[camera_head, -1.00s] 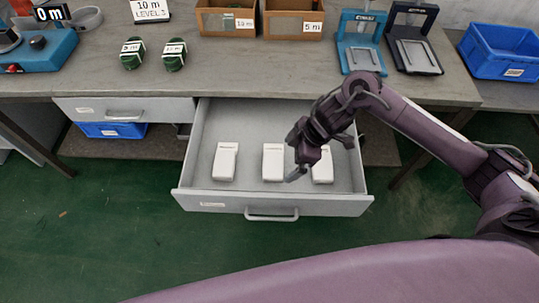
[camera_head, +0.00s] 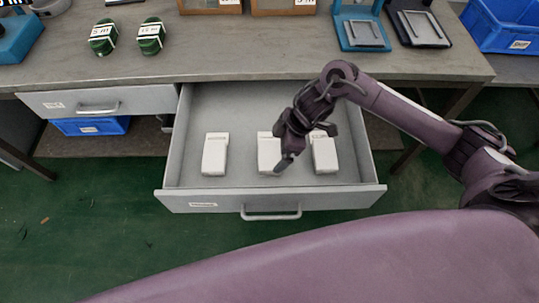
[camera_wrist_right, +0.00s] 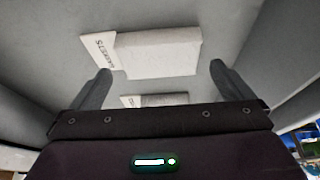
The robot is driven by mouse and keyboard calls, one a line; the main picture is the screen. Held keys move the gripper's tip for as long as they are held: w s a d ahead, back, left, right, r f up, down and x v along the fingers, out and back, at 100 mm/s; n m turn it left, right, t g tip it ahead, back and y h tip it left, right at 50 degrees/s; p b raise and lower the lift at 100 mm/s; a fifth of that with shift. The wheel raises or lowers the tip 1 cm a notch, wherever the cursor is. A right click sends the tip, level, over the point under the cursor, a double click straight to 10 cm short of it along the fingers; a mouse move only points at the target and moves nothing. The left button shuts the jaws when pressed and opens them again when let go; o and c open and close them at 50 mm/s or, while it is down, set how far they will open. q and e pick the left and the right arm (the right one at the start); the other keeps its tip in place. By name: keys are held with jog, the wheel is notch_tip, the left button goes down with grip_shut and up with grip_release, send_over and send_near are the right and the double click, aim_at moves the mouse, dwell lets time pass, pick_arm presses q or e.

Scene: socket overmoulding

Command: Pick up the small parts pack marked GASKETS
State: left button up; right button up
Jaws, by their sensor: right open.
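Three white packs lie in a row in the open grey drawer: a left pack (camera_head: 215,155), a middle pack (camera_head: 265,155) and a right pack (camera_head: 324,155). My right gripper (camera_head: 288,161) is over the drawer, in front of the middle pack's right side and close to the right pack. In the right wrist view the gripper (camera_wrist_right: 163,83) is open and empty. Beyond its fingers lies a white pack (camera_wrist_right: 155,52) with a dark printed word on its end that seems to read GASKETS. Part of another pack (camera_wrist_right: 155,100) shows nearer. My left gripper is not in view.
The drawer's front wall (camera_head: 270,200) and side walls surround the packs. The drawer floor behind the packs is clear.

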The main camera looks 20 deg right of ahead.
aim_at(270, 155)
jog(key=x, duration=0.4)
jog(key=shift+w+a, duration=0.1)
jog(key=shift+a, duration=0.1)
jog(key=c, duration=0.6)
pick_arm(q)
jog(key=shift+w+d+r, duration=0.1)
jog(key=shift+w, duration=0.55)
pick_arm(e)
jog(key=shift+r, duration=0.1)
